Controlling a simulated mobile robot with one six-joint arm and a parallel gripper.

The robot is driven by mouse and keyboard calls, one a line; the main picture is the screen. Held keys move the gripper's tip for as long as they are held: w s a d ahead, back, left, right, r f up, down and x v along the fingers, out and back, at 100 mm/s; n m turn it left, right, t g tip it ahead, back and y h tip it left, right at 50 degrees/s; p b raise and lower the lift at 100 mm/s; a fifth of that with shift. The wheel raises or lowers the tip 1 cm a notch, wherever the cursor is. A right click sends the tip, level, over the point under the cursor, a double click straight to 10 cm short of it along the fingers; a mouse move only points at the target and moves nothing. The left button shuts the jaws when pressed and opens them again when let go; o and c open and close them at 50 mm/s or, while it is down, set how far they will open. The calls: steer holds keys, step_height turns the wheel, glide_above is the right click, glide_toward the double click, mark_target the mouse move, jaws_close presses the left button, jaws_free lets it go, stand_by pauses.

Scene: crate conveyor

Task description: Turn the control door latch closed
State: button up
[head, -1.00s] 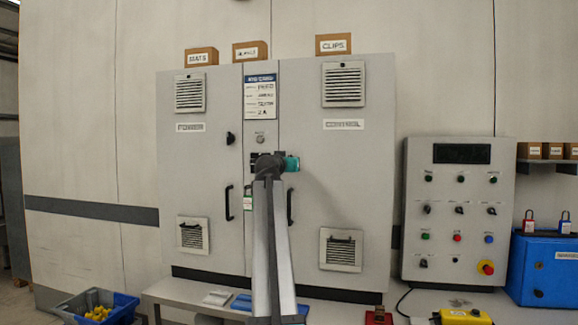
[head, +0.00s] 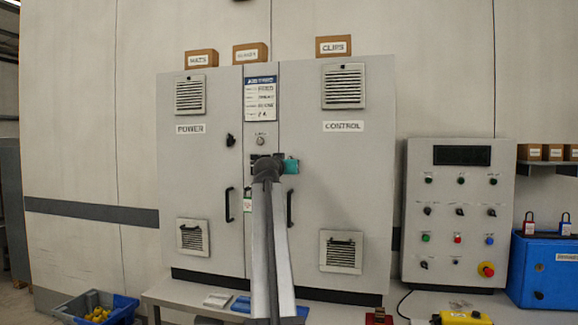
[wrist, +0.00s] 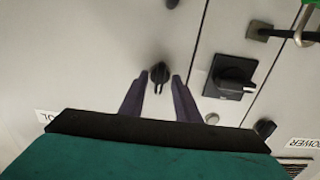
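The control door (head: 345,190) is the right door of the grey cabinet and looks flush with it. Its latch, a small black knob (wrist: 159,72), shows in the wrist view; in the head view my arm hides it. My gripper (wrist: 160,82) is open, with one dark finger on each side of the knob near the tips. Small gaps seem to remain, and I cannot tell whether either finger touches it. In the head view my teal wrist (head: 291,166) is in front of the door's left edge.
A black rotary switch (wrist: 231,77) sits beside my gripper on the centre strip, with a grey round button (wrist: 211,118) close by. The power door latch (head: 230,140) and handle (head: 228,204) are left. A control panel (head: 459,215) stands at right.

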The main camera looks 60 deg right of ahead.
steer(key=v, duration=1.2)
steer(key=shift+a, duration=0.4)
